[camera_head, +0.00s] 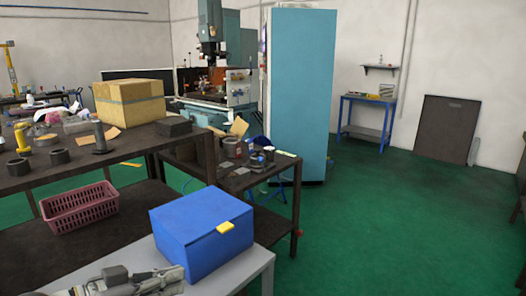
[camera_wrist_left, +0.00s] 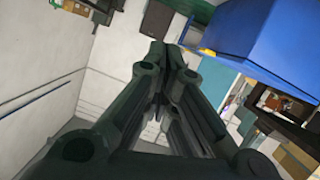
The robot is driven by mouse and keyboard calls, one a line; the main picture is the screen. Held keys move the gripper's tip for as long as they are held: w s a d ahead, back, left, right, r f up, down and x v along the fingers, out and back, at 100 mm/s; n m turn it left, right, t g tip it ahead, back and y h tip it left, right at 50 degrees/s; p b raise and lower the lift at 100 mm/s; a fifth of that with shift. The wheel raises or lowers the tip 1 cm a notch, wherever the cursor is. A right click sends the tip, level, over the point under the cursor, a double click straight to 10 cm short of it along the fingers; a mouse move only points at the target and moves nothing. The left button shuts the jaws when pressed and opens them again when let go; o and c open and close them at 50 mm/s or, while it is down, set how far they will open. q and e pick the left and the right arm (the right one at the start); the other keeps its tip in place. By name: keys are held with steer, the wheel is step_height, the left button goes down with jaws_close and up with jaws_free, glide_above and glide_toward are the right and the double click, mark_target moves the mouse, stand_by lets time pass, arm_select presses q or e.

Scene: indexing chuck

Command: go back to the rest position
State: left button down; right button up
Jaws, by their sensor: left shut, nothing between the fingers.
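My left gripper (camera_head: 165,278) shows at the lower left of the head view, above the grey table in front of the blue box. In the left wrist view the left gripper (camera_wrist_left: 165,50) fills the middle, and its fingers meet at the tips with nothing between them. My right gripper is not in either view. The blue box (camera_head: 203,240) with a yellow latch (camera_head: 225,227) stands closed on the grey table (camera_head: 240,272). The blue box also shows at the upper right of the left wrist view (camera_wrist_left: 258,40).
A dark workbench (camera_head: 75,178) at left holds a cardboard box (camera_head: 130,101) and several metal parts. A pink basket (camera_head: 80,205) sits on its lower shelf. A smaller dark table (camera_head: 262,181) with clutter stands behind the blue box. Green floor (camera_head: 400,230) is clear at right.

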arm_select(q)
steer(key=s+d+f+n+g+y, duration=0.1)
steer(key=s+f+y, duration=0.3)
steer(key=f, duration=0.5)
steer(key=s+f+n+g+y, duration=0.15)
steer(key=s+f, duration=0.35)
steer(key=f, duration=0.5)
steer(key=s+a+f+n+g+y, duration=0.1)
steer(key=s+a+f+g+y, duration=0.1)
steer(key=s+f, duration=0.4)
steer(key=s+a+f+n+g+y, duration=0.2)
steer(key=s+f+y, duration=0.1)
steer(key=s, duration=0.5)
step_height(320, 180, down, 26)
steer(key=s+r+g+p, duration=0.1)
steer(key=s+p, duration=0.1)
steer(key=s+a+f+m+g, duration=0.1)
steer(key=s+a+f, duration=0.1)
steer(key=s+f, duration=1.1)
steer(key=s, duration=0.3)
steer(key=shift+a+f+p, duration=0.25)
steer(key=shift+a+p, duration=0.15)
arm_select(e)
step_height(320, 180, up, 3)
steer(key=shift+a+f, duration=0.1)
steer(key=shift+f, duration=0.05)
arm_select(q)
steer(key=shift+g, duration=0.25)
